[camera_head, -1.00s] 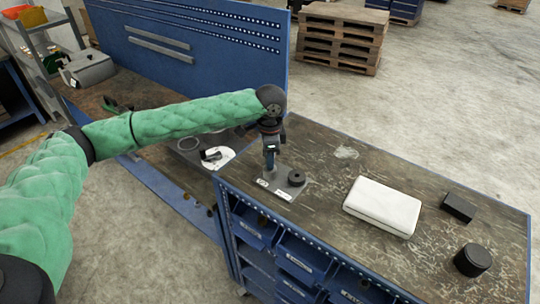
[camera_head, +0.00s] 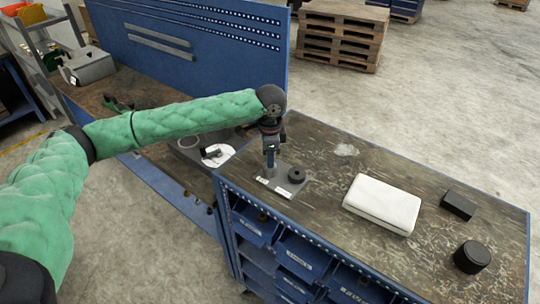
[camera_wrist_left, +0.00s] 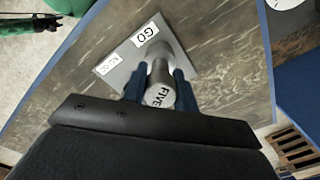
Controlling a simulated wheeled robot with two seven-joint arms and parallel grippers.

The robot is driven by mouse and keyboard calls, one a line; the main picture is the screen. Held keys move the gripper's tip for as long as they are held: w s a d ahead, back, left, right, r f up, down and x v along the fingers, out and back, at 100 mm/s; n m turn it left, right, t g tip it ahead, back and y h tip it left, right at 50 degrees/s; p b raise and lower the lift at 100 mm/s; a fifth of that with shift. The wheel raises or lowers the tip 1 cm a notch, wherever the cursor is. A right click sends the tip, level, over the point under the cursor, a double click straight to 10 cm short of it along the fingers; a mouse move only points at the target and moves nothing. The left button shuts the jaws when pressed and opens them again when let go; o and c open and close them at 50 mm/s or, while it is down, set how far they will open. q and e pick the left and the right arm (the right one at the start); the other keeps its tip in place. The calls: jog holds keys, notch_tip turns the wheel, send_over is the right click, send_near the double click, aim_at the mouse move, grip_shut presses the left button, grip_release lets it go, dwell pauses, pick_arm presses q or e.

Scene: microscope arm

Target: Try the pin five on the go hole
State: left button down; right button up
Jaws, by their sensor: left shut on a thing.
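My left gripper (camera_wrist_left: 160,78) is shut on a grey cylindrical pin marked FIVE (camera_wrist_left: 160,94), whose marked end faces the wrist camera. In the head view the left gripper (camera_head: 270,158) points down over the grey gauge plate (camera_head: 274,173) on the workbench. The plate also shows in the wrist view (camera_wrist_left: 176,46), with a GO label (camera_wrist_left: 145,35) and a NO GO label (camera_wrist_left: 107,65). The pin's far end is at the plate, beside the GO label. The fingers and pin hide the hole, so I cannot tell whether the pin is in it. My right gripper is not in view.
A black round piece (camera_head: 297,175) sits on the plate, right of the gripper. A white case (camera_head: 382,204), a black block (camera_head: 458,206) and a black cylinder (camera_head: 472,257) stand to the right on the worn bench top (camera_head: 330,215). Blue drawers (camera_head: 302,258) are below.

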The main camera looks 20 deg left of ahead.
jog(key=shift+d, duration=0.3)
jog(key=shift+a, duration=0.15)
pick_arm(q)
jog(key=shift+r, duration=3.5)
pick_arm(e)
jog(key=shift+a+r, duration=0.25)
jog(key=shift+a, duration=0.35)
